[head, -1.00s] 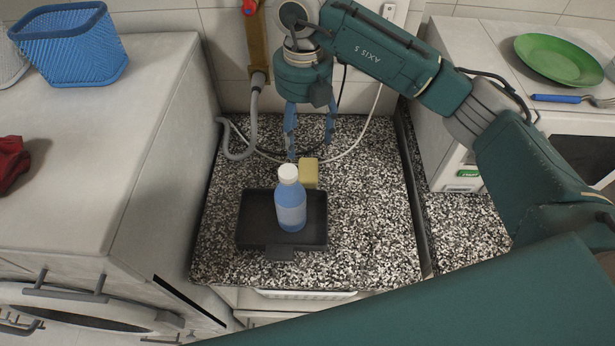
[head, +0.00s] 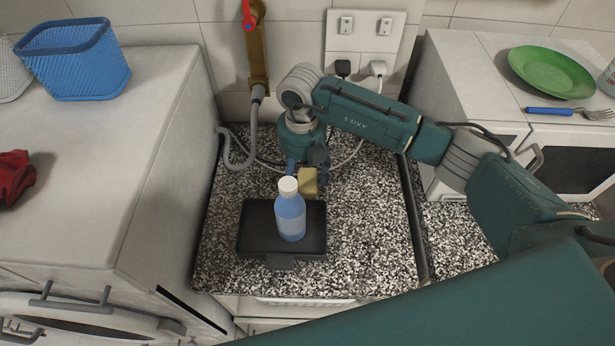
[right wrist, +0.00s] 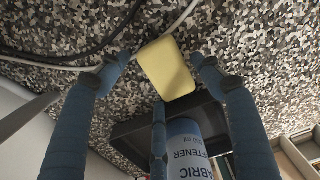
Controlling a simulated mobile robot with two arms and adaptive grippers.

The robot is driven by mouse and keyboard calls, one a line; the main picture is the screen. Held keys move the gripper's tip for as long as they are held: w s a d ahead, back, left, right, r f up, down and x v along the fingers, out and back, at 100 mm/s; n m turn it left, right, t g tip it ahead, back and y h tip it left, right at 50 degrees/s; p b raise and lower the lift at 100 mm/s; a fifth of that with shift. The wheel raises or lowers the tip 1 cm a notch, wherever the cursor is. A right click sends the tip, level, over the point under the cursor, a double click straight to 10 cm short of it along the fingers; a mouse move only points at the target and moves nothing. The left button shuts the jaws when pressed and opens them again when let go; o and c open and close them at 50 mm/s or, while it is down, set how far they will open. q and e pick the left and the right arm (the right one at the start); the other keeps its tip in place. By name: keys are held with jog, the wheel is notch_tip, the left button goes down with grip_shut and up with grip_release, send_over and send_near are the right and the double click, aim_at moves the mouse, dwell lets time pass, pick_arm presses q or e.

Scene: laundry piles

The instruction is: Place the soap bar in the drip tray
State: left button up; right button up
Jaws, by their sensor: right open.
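The yellow soap bar (head: 308,184) lies on the speckled counter just behind the black drip tray (head: 256,246). In the right wrist view the soap bar (right wrist: 166,69) sits between the spread blue fingers of my right gripper (right wrist: 160,72); gaps show at its left and right sides. In the head view my right gripper (head: 304,168) is low over the soap, pointing down, its fingers partly hidden. A blue softener bottle (head: 291,216) with a white cap stands upright on the tray. It also shows in the right wrist view (right wrist: 187,150). My left gripper is out of view.
A white washing machine (head: 110,150) with a blue basket (head: 75,65) and red cloth (head: 14,178) stands left. A grey hose (head: 240,160) and cables run behind the soap. A green plate (head: 551,72) and fork sit on the right appliance. Counter right of the tray is clear.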

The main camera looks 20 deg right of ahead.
jog(key=shift+f, duration=0.5)
jog(key=c, duration=1.1)
jog(key=shift+r, duration=0.15)
